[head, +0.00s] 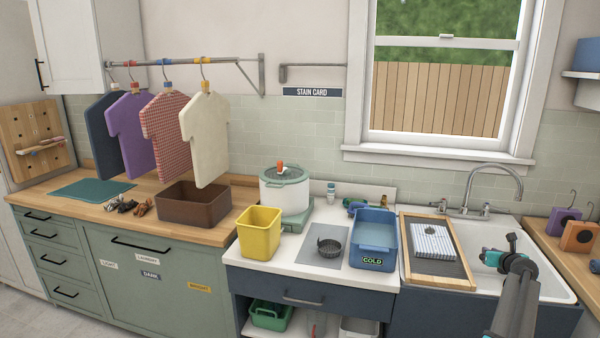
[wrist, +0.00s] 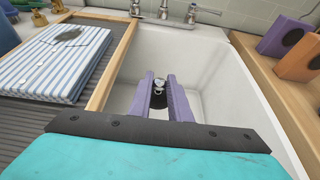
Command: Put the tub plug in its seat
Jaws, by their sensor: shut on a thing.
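My gripper (wrist: 160,80) points down into the white sink basin (wrist: 205,60). Its two purple fingers are shut on the tub plug (wrist: 158,99), a small dark plug with a pale metal ring on top. The plug is between the fingers, inside the outline of the basin. I cannot tell its height above the basin floor. In the head view the teal part of my gripper (head: 494,258) is over the sink (head: 550,277), and the plug is hidden there. The plug's seat is not visible in either view.
A dark ribbed board with a wooden frame (head: 463,250) lies left of the basin, with a striped folded cloth (head: 432,240) on it. The faucet (head: 500,172) stands behind. A wooden counter with purple (head: 563,224) and orange (head: 578,236) blocks is at right.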

